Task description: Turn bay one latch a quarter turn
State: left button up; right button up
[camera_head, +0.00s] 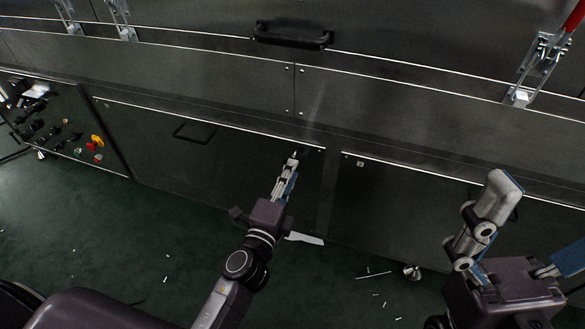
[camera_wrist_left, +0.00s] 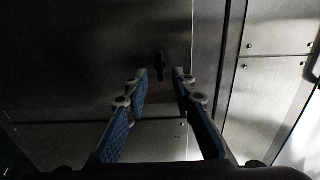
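The bay one latch (camera_wrist_left: 160,62) is a small dark upright handle on a dark panel in the left wrist view. My left gripper (camera_wrist_left: 160,75) has its two blue-padded fingers spread, with a gap between the tips, and the latch shows in line with that gap. Touch cannot be seen. In the head view my left gripper (camera_head: 291,161) reaches the top right corner of the dark lower panel (camera_head: 245,172), and mostly covers the latch there. My right gripper (camera_head: 497,190) is at the right, before another lower panel; its finger gap is hidden.
A control panel (camera_head: 60,125) with knobs and red and yellow buttons is at the left. A black handle (camera_head: 292,35) sticks out of the upper panel. A toggle clamp (camera_head: 535,70) is at the upper right. Small scraps lie on the green floor (camera_head: 130,240).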

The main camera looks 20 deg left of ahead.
pick_arm(q)
jog(key=shift+s+a, duration=0.1)
jog(key=shift+s, duration=2.55)
jog(key=shift+r, duration=0.1)
